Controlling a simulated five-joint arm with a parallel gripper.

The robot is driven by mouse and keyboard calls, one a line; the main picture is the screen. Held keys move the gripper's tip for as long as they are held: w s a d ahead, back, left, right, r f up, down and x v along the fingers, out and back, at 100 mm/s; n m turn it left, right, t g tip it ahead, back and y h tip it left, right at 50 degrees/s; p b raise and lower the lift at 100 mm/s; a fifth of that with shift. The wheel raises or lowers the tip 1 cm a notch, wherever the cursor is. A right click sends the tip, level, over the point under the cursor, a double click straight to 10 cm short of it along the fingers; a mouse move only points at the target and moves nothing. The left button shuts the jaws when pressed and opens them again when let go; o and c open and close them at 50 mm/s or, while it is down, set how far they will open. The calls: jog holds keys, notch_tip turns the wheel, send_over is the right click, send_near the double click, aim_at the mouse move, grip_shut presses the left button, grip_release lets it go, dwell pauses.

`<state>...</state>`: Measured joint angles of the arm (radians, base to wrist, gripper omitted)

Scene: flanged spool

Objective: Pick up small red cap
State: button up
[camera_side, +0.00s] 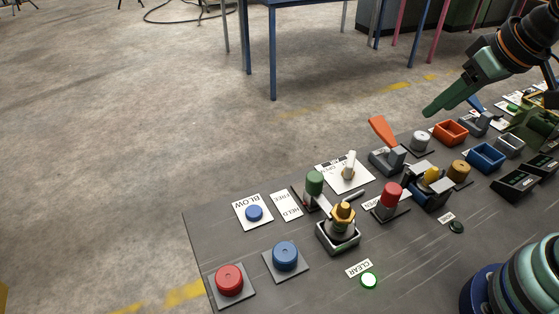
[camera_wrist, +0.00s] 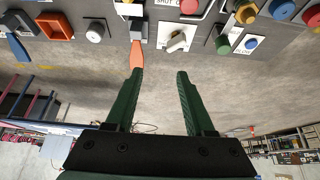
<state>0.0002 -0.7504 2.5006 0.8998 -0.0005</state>
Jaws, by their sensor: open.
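A small red cap (camera_side: 391,194) stands upright on a dark base plate in the middle of the panel. In the wrist view the red cap (camera_wrist: 189,6) shows at the top edge, partly cut off, beyond my fingertips. My gripper (camera_wrist: 159,74) is open, with two green fingers apart and nothing between them. In the side view my gripper (camera_side: 430,109) hangs in the air above and behind the panel, up and to the right of the cap. Only one finger shows clearly there.
An orange lever (camera_side: 383,132) rises near my gripper. A white toggle (camera_side: 349,165), a green cap (camera_side: 314,183) and a brass-topped post (camera_side: 342,215) stand left of the red cap; a yellow piece (camera_side: 431,174) stands right. A large red button (camera_side: 229,278) is at front left.

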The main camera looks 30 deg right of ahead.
jog(key=o, duration=0.7)
jog(key=shift+c, duration=0.2)
